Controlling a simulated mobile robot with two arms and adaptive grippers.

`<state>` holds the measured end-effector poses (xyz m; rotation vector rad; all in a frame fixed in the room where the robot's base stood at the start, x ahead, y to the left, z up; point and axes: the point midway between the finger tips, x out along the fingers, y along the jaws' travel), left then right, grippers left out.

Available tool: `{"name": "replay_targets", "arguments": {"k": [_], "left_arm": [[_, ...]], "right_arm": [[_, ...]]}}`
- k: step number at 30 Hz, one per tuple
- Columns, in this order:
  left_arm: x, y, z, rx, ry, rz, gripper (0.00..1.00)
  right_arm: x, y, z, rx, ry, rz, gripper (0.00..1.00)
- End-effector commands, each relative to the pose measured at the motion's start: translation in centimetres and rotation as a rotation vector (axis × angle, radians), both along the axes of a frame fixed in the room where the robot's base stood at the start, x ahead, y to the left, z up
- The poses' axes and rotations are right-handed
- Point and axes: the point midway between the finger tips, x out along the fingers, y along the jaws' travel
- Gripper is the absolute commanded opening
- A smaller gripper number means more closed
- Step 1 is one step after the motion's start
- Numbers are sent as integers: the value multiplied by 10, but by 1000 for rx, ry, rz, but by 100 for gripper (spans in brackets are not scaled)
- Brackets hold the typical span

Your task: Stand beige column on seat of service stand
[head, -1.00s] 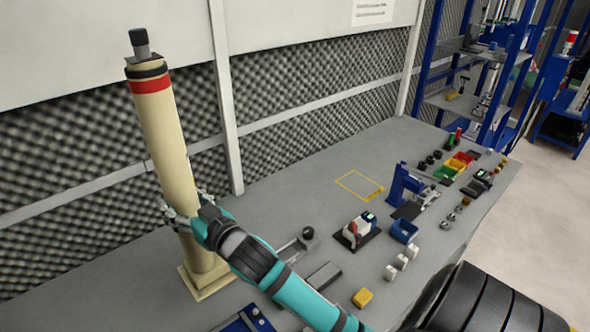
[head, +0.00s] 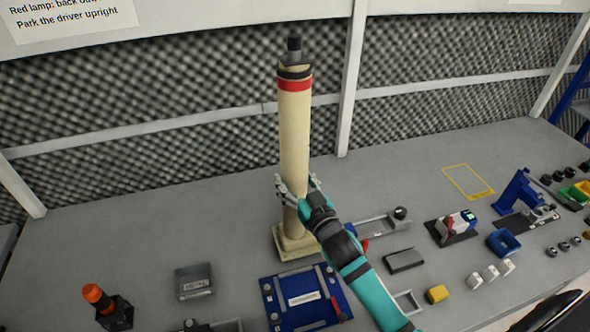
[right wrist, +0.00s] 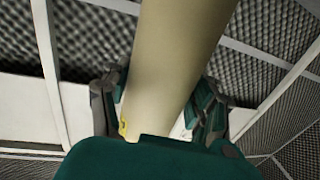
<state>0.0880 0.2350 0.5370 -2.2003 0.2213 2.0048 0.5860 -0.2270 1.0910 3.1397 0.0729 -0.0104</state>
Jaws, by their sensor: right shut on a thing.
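The beige column (head: 295,135) is tall and round, with a red band, a black band and a dark knob on top. It looks upright over a square beige base (head: 297,247) on the bench. I cannot tell whether this base is part of the column or a seat under it. My right gripper (head: 297,188) is shut around the column's lower part, above the base. The right wrist view shows the column (right wrist: 178,55) between its fingers. I cannot identify the service stand for certain. My left gripper is out of view.
A blue plate fixture (head: 303,299) lies just in front of the base. A grey tray (head: 194,280) and an orange-tipped tool (head: 104,300) are to the left. A blue press (head: 519,194) and small parts stand right. A yellow outlined square (head: 468,181) is empty. A foam wall (head: 200,125) stands behind.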

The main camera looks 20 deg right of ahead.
Motion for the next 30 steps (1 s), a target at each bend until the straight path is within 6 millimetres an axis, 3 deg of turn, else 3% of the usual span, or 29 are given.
{"name": "replay_targets", "arguments": {"k": [16, 17, 22, 30], "left_arm": [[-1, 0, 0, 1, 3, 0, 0], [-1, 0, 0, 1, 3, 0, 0], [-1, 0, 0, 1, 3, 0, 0], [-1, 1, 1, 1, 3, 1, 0]], "right_arm": [[1, 1, -11, -1, -16, 3, 2], [0, 0, -17, 0, -2, 1, 61], [0, 0, -17, 0, -1, 1, 83], [0, 0, -16, -1, -1, 1, 84]]}}
